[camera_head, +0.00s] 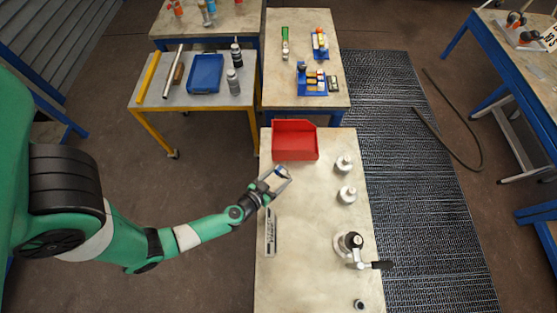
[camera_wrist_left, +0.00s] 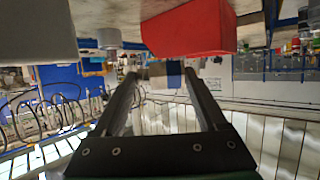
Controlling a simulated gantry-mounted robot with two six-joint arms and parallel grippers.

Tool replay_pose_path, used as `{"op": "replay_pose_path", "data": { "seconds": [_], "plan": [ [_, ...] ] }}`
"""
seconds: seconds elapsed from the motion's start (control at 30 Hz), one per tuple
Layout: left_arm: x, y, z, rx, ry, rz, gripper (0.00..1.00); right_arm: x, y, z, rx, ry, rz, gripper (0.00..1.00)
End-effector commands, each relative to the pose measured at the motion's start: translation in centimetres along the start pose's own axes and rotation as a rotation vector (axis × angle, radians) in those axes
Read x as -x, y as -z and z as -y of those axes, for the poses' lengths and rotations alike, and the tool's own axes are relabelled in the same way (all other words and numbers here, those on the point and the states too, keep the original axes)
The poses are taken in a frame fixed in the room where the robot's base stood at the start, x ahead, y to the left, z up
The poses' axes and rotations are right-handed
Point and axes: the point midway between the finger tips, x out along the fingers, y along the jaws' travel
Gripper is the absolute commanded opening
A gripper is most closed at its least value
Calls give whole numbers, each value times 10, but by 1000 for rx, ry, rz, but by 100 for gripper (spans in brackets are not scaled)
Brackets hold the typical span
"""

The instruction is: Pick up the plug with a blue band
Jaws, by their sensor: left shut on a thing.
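The plug with a blue band (camera_head: 281,172) is small and sits between the fingertips of my left gripper (camera_head: 280,175), just in front of the red bin. In the left wrist view the blue-banded plug (camera_wrist_left: 173,73) shows between the tips of the left gripper (camera_wrist_left: 165,75). The gripper is shut on it, and the plug appears held above the tabletop. The fingers hide part of its sides. My right gripper is not in either view.
The red bin (camera_head: 295,154) stands just beyond the gripper. Two grey flanged vessels (camera_head: 344,163) (camera_head: 347,195) and a vessel with a black handle (camera_head: 350,243) line the right side. A grey labelled bar (camera_head: 270,234) lies at the left edge. The table's middle is clear.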

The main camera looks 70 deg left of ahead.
Motion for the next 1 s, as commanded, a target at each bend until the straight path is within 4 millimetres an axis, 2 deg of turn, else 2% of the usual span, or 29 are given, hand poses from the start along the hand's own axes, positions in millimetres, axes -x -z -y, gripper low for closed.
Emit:
{"op": "replay_pose_path", "data": {
  "seconds": [0.03,0.2,0.6,0.73,1.0],
  "plan": [
    [9,-2,-10,-5,-11,-1,10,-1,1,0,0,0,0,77],
    [34,-12,-33,-4,-13,-1,10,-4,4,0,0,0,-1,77],
    [85,-34,-77,-2,-9,-2,10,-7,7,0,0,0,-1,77],
    [96,-39,-87,1,-6,-2,10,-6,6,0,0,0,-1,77],
    [103,-42,-91,1,0,-2,10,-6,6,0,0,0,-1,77]
  ]
}}
